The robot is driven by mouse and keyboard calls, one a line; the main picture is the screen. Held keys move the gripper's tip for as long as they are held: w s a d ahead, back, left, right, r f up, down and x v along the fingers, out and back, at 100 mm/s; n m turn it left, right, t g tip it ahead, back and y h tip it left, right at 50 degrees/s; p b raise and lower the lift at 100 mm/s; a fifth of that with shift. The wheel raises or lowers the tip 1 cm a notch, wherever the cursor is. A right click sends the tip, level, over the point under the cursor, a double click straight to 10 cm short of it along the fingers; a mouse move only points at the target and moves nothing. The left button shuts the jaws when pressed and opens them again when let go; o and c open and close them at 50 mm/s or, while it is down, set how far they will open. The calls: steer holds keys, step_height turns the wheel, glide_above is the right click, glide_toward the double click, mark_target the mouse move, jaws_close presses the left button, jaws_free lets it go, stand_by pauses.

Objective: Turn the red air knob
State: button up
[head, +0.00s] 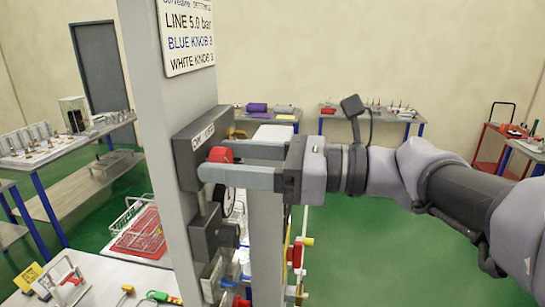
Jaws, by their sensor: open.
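The red air knob (221,155) sits on the right face of a dark grey box (190,148) fixed to a grey post. My gripper (208,162) reaches in from the right with its two long grey fingers spread, one above the other in the picture. The red knob shows between the fingertips, partly hidden by them. The fingers look open around it; whether they touch it I cannot tell. Part of the box's lettering is hidden.
A sign (187,35) on the post reads "LINE 5.0 bar". A round gauge (228,202) and a smaller dark box (210,235) sit below the knob. A red tray with a wire basket (130,225) stands on the bench at left. Green floor (400,250) is clear at right.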

jaws_close()
steer(key=shift+m, duration=0.3)
steer(key=m, duration=0.3)
steer(key=shift+w+m, duration=0.1)
steer(key=shift+m, duration=0.3)
steer(key=m+p, duration=0.1)
steer(key=m, duration=0.3)
steer(key=shift+w+m, duration=0.1)
steer(key=shift+m, duration=0.2)
steer(key=m+p, duration=0.3)
steer(key=m, duration=0.2)
steer(key=shift+f+m+p, duration=0.1)
steer(key=shift+m+p, duration=1.2)
steer(key=shift+m, duration=0.7)
steer(key=shift+f, duration=0.1)
